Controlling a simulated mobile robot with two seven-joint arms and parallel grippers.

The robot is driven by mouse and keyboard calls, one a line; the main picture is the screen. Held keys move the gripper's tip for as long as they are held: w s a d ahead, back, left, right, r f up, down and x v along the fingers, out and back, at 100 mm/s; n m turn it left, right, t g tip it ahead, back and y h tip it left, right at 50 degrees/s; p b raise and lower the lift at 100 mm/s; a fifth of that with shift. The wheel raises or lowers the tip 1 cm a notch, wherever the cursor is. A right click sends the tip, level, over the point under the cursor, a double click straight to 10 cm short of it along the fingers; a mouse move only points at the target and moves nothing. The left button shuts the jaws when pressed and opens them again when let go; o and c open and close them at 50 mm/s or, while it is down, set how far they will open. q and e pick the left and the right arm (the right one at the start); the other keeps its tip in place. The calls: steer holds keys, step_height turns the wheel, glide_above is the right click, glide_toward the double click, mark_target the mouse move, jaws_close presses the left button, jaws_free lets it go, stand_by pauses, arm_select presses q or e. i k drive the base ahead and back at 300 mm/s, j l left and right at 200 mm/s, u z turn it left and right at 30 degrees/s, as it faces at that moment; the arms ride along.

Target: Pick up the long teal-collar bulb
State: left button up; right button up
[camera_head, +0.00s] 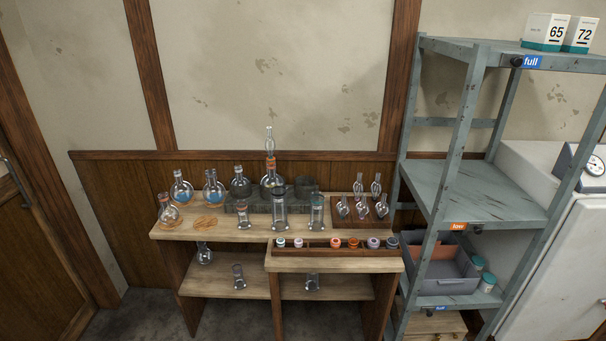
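Several clear glass bulbs (362,210) with stems stand in a dark wooden rack (350,221) at the right end of the workbench. They form a back row with taller stems and a front row of lower bulbs. Their collar colours are too small to tell, so I cannot say which one is the long teal-collar bulb. Neither of my grippers is in view.
The wooden bench (240,235) carries round flasks (181,190), glass cylinders (280,208) and an assembled flask with an orange collar (270,164). A front tray (316,251) holds several small coloured pieces. A grey shelf unit (470,190) stands close at right.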

mark_target(270, 144)
steer(key=z, duration=1.3)
steer(key=j+z, duration=0.1)
steer(key=z, duration=0.3)
steer(key=j+z, duration=0.1)
steer(key=z, duration=0.3)
steer(key=j+z, duration=0.1)
steer(key=z, duration=0.3)
steer(key=j+z, duration=0.1)
steer(key=z, duration=0.3)
steer(key=k+j+z, duration=0.1)
steer(key=j+z, duration=0.15)
steer(key=z, duration=0.15)
steer(key=k+j+z, duration=0.15)
steer(key=z, duration=0.25)
steer(key=k+j+z, duration=0.2)
steer(key=z, duration=0.2)
steer(key=k+j, duration=0.2)
steer(key=k, duration=0.25)
steer(key=k+j+u, duration=0.1)
steer(key=k, duration=0.35)
steer(key=k+u, duration=0.25)
steer(key=u, duration=0.2)
steer(key=k+j+u, duration=0.15)
steer(key=u, duration=0.25)
steer(key=k+j+u, duration=0.2)
steer(key=u, duration=0.25)
